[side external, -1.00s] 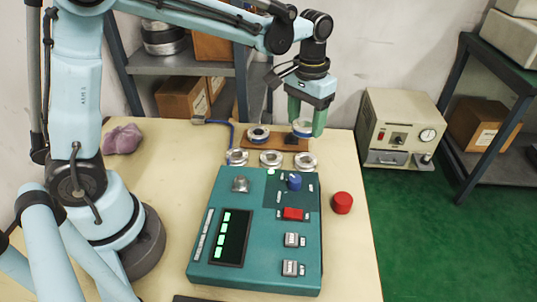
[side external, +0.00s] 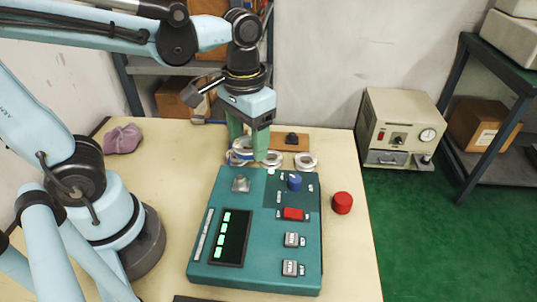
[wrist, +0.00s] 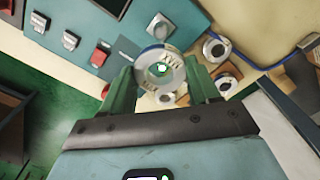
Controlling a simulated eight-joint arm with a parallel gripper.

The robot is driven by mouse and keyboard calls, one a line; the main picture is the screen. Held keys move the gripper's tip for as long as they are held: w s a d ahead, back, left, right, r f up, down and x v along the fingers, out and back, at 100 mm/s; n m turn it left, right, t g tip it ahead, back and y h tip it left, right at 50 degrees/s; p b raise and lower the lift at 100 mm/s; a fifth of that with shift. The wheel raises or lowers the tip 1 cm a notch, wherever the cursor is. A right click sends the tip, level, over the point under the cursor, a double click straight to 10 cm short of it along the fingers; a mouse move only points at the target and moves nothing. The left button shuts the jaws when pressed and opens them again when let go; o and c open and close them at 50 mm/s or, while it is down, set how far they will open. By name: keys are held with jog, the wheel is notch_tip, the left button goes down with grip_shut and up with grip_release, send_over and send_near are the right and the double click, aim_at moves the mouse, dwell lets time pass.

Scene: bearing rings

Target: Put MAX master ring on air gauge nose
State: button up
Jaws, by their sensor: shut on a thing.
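My gripper (side external: 247,150) is shut on a pale metal ring with a blue band (side external: 241,145), held above the bench near the back edge of the teal gauge box (side external: 255,275). A grey metal stub (side external: 240,184), apparently the gauge nose, stands on the box's back left part, in front of the gripper. It seems to show beyond the ring in the wrist view (wrist: 160,27). The ring is apart from it.
Silver rings lie behind the box, one at the right (side external: 306,161) and one partly hidden (side external: 271,158). A wooden board (side external: 300,146) with a dark block (side external: 291,138) lies behind them. A red cap (side external: 342,203) stands right of the box.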

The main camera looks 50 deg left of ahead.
aim_at(240, 177)
jog(key=shift+s+a+f, duration=0.1)
jog(key=shift+s+f, duration=0.1)
jog(key=shift+s, duration=0.35)
jog(key=shift+s+a+f, duration=0.1)
jog(key=shift+s+f, duration=0.1)
jog(key=shift+s, duration=0.3)
jog(key=shift+f, duration=1.95)
jog(key=shift+f, duration=0.25)
jog(key=shift+f, duration=0.65)
jog(key=shift+f, duration=0.8)
jog(key=o, duration=1.3)
jog(key=shift+r, duration=0.1)
jog(key=shift+r, duration=3.65)
